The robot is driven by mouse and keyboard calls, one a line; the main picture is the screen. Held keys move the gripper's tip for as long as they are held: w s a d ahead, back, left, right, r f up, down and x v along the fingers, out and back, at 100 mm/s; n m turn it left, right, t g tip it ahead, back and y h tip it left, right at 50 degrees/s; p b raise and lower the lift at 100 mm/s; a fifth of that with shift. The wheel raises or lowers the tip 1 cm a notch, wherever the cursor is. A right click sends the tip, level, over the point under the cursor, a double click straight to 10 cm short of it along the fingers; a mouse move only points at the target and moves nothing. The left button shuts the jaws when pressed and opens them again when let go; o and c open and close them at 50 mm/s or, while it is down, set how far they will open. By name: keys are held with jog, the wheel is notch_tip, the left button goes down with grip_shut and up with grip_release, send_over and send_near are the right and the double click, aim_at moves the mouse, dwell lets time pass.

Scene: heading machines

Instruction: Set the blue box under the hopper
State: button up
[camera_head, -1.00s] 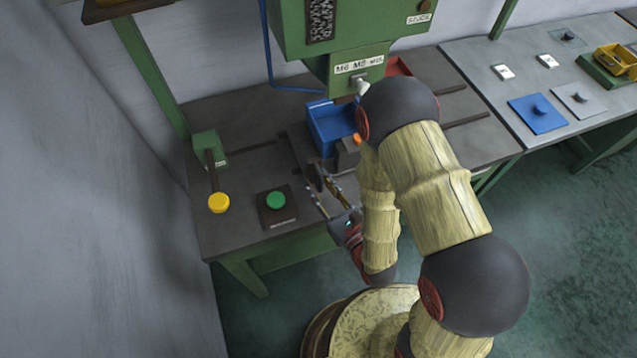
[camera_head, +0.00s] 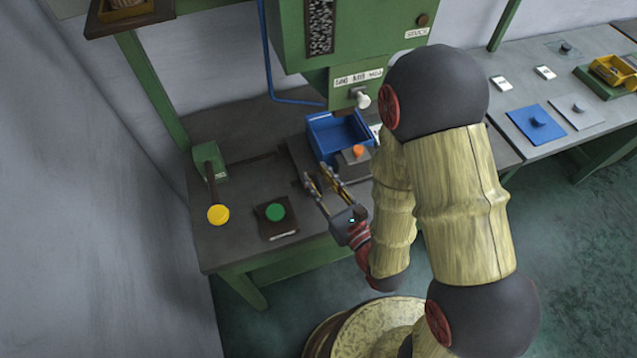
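The blue box (camera_head: 322,142) is an open-topped bin standing upright on the dark bench. It sits below the green hopper machine (camera_head: 350,38), close under its labelled lower housing and white-tipped spout (camera_head: 361,98). I cannot tell whether it is exactly beneath the outlet. My gripper (camera_head: 320,178) is in front of the blue box, on the near side, low over the bench. Its two fingers are spread apart with nothing visible between them. The fingers look apart from the box. My arm covers the bench right of the box.
A grey block with an orange knob (camera_head: 358,151) stands just in front of the box. A green button (camera_head: 275,212) and a yellow-knobbed lever (camera_head: 218,214) are at left. A right-hand bench holds a blue plate (camera_head: 537,123) and a yellow bin (camera_head: 615,70).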

jog(key=shift+r, duration=0.8)
